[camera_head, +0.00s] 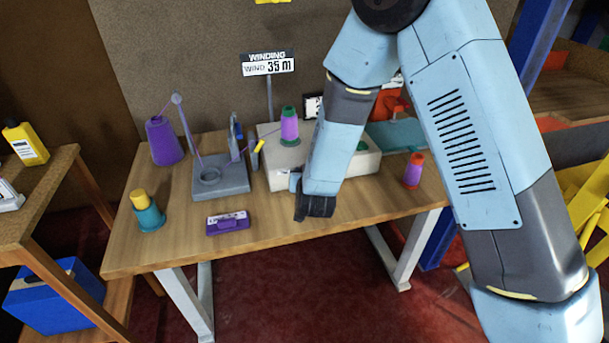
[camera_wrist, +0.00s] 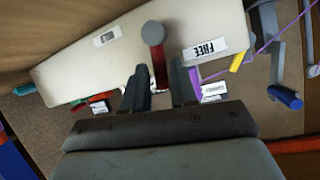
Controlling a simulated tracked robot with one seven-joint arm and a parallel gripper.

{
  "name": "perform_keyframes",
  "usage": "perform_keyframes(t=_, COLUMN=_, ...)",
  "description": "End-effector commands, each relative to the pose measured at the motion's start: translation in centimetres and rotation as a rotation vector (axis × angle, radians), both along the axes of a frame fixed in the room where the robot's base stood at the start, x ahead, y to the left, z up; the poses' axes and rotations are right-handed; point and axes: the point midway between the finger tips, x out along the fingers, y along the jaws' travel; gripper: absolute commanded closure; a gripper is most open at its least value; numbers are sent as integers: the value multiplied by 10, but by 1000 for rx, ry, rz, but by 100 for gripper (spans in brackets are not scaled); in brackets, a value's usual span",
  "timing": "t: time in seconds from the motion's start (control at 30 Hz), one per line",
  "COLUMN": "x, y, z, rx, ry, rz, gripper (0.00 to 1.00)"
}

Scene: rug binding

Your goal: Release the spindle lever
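The spindle lever (camera_wrist: 160,66), a red shaft with a round grey knob, shows at the middle of the wrist view on the pale winder box (camera_wrist: 90,60). My gripper (camera_wrist: 159,78) is open, with one dark finger on each side of the red shaft; I cannot tell whether either finger touches it. A "FREE" label (camera_wrist: 205,50) lies right of the knob. In the head view the winder box (camera_head: 357,166) carries a green spool with purple thread (camera_head: 289,125). My arm's end covers its front there, and the lever is hidden.
A grey thread stand (camera_head: 222,180), a purple cone (camera_head: 163,142), a purple box (camera_head: 228,223) and a teal-and-yellow spool (camera_head: 147,212) stand to the left. A red-and-purple spool (camera_head: 413,171) is at the right. The table's front edge is clear.

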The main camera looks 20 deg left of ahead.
Motion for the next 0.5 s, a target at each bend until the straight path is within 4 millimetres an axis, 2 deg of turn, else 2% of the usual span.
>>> perform_keyframes(t=0.17, x=-19, y=-8, z=10, rx=0, ry=0, rz=1, gripper=73)
perform_keyframes(t=0.5, x=-75, y=-33, z=36, rx=0, ry=2, rz=2, gripper=73)
